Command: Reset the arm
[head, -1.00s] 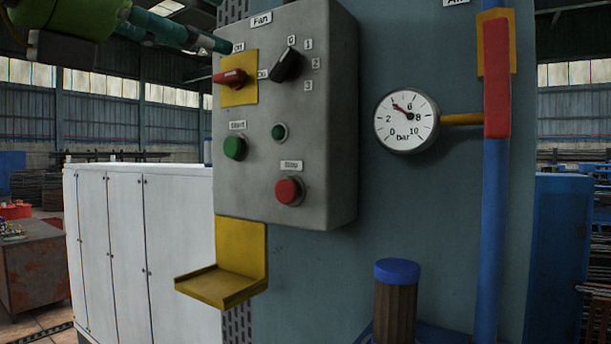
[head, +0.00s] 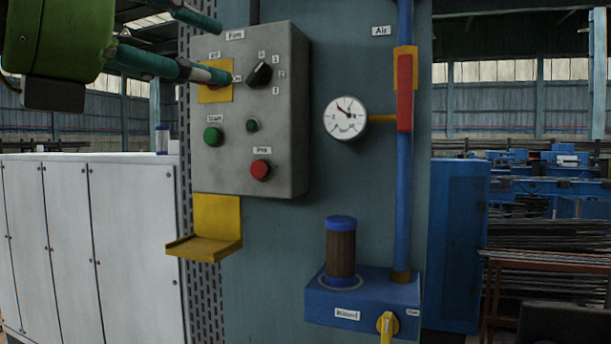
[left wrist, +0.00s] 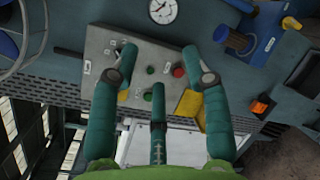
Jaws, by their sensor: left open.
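My left gripper (head: 220,50) is at the upper left of the head view, a green body with teal fingers. Its fingers are spread and hold nothing. The lower finger passes in front of the red switch on its yellow plate (head: 208,96) and hides most of it; I cannot tell whether they touch. In the left wrist view the left gripper (left wrist: 160,62) has two fingers wide apart and a third between them, over the grey fan panel (left wrist: 145,75). My right gripper is not in view.
The grey panel (head: 285,150) has a black knob (head: 259,75), a green button (head: 213,137) and a red button (head: 261,170). A yellow ledge (head: 205,245) juts out below. A gauge (head: 345,118), blue pipe (head: 404,200) and bleed box (head: 360,305) are to the right; white cabinets (head: 130,235) to the left.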

